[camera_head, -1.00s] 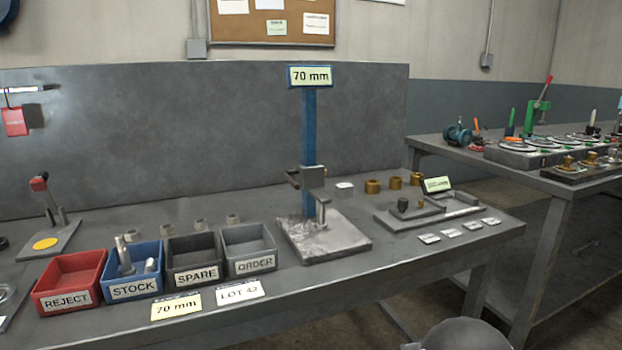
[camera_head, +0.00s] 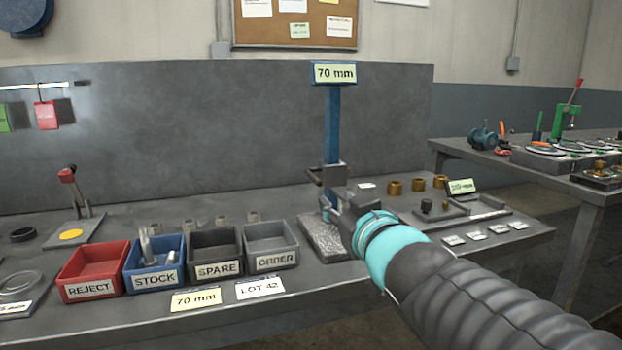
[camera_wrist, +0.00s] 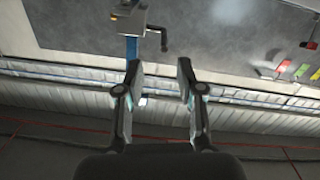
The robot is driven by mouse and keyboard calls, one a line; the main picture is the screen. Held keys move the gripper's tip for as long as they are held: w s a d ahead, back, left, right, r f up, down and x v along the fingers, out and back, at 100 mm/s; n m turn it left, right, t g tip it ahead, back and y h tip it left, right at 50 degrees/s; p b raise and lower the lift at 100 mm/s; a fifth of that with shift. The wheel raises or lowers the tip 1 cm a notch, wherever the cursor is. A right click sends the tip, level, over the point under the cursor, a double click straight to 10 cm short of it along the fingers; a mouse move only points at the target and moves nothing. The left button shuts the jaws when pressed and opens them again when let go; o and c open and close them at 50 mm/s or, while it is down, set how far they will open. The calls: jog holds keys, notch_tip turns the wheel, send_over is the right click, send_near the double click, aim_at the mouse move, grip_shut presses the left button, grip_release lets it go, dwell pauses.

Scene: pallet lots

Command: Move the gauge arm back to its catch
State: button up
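The gauge stand has a blue column (camera_head: 332,125) under a "70 mm" sign (camera_head: 336,73). Its grey base plate (camera_head: 322,240) is partly hidden by my arm. A grey block (camera_head: 334,175) sits low on the column, and the dark gauge arm (camera_head: 314,175) sticks out to its left. In the wrist view the block (camera_wrist: 128,22) is at the top, with a dark bent handle, likely the gauge arm (camera_wrist: 163,40), beside it. My gripper (camera_wrist: 160,70) is open and empty, apart from the handle. I cannot make out the catch.
Red REJECT (camera_head: 92,290), blue STOCK (camera_head: 155,279), dark SPARE (camera_head: 217,270) and grey ORDER (camera_head: 276,260) bins stand left of the stand. Brass rings (camera_head: 418,185) and a fixture tray (camera_head: 470,218) are to the right. A grey panel (camera_head: 180,130) stands behind.

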aim_at(311, 173)
jog(key=x, duration=0.9)
jog(key=r+b+x, duration=0.1)
jog(key=x, duration=0.4)
jog(key=shift+a, duration=0.4)
grip_shut()
